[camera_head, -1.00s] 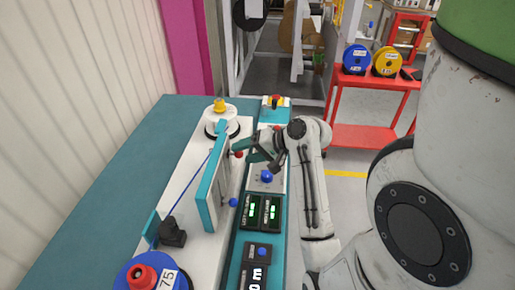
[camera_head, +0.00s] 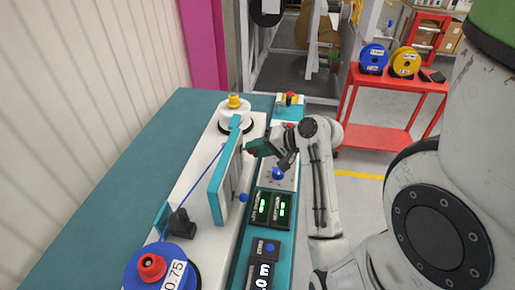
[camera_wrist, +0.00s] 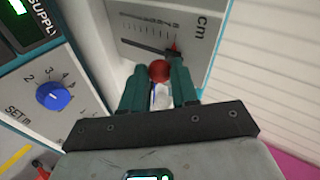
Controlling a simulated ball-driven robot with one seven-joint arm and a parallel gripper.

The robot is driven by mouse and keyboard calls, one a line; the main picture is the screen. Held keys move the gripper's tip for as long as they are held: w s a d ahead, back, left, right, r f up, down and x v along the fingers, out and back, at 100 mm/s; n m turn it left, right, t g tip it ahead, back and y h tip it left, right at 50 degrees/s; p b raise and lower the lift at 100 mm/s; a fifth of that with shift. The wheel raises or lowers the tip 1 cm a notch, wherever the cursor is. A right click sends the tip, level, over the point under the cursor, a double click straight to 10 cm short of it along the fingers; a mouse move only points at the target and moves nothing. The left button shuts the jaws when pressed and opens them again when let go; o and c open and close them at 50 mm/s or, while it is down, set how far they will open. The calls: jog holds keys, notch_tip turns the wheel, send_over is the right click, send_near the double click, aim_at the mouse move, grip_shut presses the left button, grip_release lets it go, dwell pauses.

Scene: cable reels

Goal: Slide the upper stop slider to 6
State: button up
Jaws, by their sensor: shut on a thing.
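The upper stop slider has a red ball knob (camera_wrist: 160,71) and a red pointer (camera_wrist: 174,46) on the scale plate (camera_wrist: 128,16) marked cm. The scale digits are too small for me to read surely. My gripper (camera_wrist: 157,78) is shut on the red knob, one finger on each side of it. In the head view my gripper (camera_head: 252,147) reaches from the right to the upright teal-edged panel (camera_head: 228,175), mostly hiding the red knob. A blue ball knob (camera_head: 243,198) shows lower on this panel, clear of the gripper.
A blue dial (camera_wrist: 53,96) marked SET sits beside the gripper; it also shows in the head view (camera_head: 278,174). Green displays (camera_head: 272,208) and a blue reel (camera_head: 160,270) are nearer. A red cart (camera_head: 385,134) stands at the right.

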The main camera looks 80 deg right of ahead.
jog(key=o, duration=0.4)
jog(key=c, duration=0.4)
jog(key=shift+f, duration=0.1)
jog(key=shift+f, duration=0.1)
jog(key=shift+f+b, duration=0.3)
jog(key=shift+f, duration=0.5)
jog(key=o, duration=1.1)
jog(key=shift+c, duration=0.2)
